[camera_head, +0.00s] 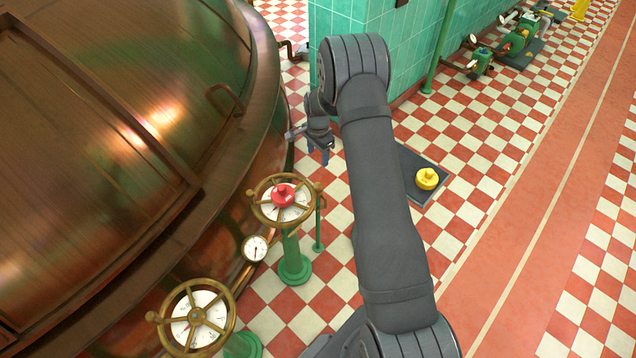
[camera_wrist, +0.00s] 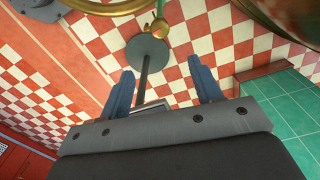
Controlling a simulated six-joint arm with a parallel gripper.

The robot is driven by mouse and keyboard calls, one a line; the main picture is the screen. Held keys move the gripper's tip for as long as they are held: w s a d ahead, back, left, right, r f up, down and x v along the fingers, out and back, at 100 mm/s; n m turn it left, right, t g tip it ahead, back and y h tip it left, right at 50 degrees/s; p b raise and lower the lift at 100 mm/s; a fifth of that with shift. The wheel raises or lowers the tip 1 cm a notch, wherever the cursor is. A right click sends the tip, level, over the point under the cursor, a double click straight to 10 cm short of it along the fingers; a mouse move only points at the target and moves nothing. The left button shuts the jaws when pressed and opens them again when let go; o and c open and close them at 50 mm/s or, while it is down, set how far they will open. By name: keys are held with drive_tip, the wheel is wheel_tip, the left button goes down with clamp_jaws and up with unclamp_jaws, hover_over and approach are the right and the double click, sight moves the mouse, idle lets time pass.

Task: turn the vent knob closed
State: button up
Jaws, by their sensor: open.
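A red knob (camera_head: 284,194) sits at the centre of a brass handwheel (camera_head: 262,209) over a white dial on a green pedestal (camera_head: 292,262). A yellow knob-like piece (camera_head: 427,179) sits on a dark plate to the right of my arm. I cannot tell for sure which is the vent knob. My gripper (camera_head: 325,157) is open and empty, above and beyond the red knob and apart from it. In the wrist view its two blue-grey fingers (camera_wrist: 163,88) are spread, with floor between them; part of a brass ring (camera_wrist: 110,8) shows at the top edge.
The large copper kettle (camera_head: 110,130) fills the left. A second brass handwheel (camera_head: 175,304) and a small gauge (camera_head: 255,248) stand nearer. A green tiled block (camera_head: 415,50) stands behind my gripper. Green pumps (camera_head: 515,42) stand at the far right. The checkered floor at right is mostly clear.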

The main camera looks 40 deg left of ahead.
sight(318, 186)
wheel_tip(318, 186, down, 17)
drive_tip(key=shift+r, duration=0.1)
idle(0.3)
